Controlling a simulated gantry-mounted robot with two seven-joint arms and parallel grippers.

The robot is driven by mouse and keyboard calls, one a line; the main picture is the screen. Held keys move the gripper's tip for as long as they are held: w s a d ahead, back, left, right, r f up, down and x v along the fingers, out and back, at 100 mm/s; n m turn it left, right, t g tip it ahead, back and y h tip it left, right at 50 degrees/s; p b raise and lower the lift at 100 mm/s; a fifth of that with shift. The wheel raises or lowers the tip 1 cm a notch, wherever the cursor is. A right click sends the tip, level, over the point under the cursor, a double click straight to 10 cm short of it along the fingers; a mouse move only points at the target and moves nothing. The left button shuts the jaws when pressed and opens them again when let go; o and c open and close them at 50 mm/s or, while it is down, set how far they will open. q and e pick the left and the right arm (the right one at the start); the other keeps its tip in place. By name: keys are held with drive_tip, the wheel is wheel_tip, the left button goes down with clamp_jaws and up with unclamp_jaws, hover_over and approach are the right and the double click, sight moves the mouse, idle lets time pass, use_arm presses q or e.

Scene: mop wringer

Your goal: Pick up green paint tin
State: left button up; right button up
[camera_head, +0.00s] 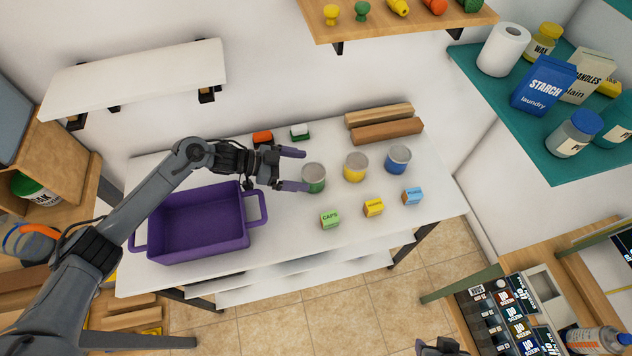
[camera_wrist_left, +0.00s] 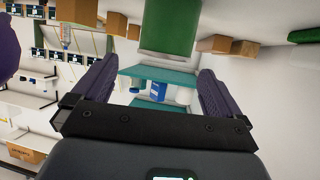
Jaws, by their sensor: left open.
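The green paint tin (camera_head: 314,182) stands on the white table, the leftmost of three tins with grey lids. My left gripper (camera_head: 297,170) is open, with its two purple fingers pointing right toward the tin. The tips are at the tin's left side, and I cannot tell whether they touch it. In the left wrist view a green surface, likely the tin (camera_wrist_left: 168,28), shows at the top, beyond the open fingers (camera_wrist_left: 155,85). A dark part of my right gripper (camera_head: 440,346) shows at the bottom edge, too cut off to read.
A yellow tin (camera_head: 355,167) and a blue tin (camera_head: 398,159) stand to the right. Small green (camera_head: 330,219), yellow (camera_head: 373,207) and blue (camera_head: 412,196) boxes sit in front. A purple tub (camera_head: 200,222) is on the left, and wooden blocks (camera_head: 385,131) lie behind.

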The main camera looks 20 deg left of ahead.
sight(308, 172)
use_arm(q)
drive_tip(key=shift+w+a+f+b, duration=0.2)
drive_tip(key=shift+f+b, duration=0.1)
drive_tip(key=shift+f, duration=0.2)
drive_tip(key=shift+x, duration=2.55)
drive_tip(key=c, duration=1.2)
